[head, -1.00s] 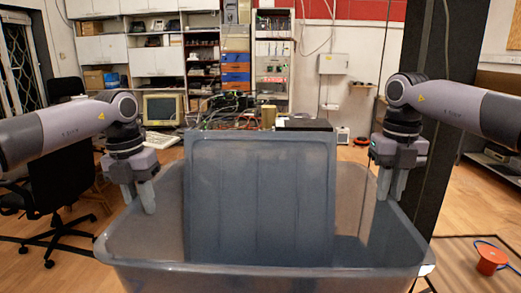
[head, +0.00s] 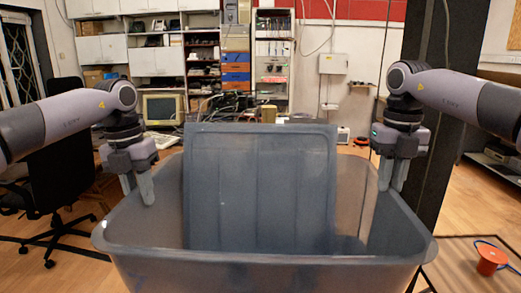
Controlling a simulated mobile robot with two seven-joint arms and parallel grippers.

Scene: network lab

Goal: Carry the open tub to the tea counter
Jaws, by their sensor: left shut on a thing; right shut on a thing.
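The open tub (head: 265,275) is a large grey-blue, see-through box with a wide rim, close in front of me in the head view. A flat ribbed panel (head: 260,185) of the same colour stands upright at its far side; I cannot tell whether it is joined to the tub. My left gripper (head: 139,202) is shut on the tub's left rim. My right gripper (head: 390,189) is shut on its right rim. The tub looks about level between them. Its underside is out of view. I cannot pick out the tea counter with certainty.
A black office chair (head: 60,190) stands at the left. A dark pillar (head: 447,100) rises close behind my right arm. An orange spool (head: 490,260) is on the floor at the right. Behind the tub is a cluttered bench with an old monitor (head: 161,108), and shelves.

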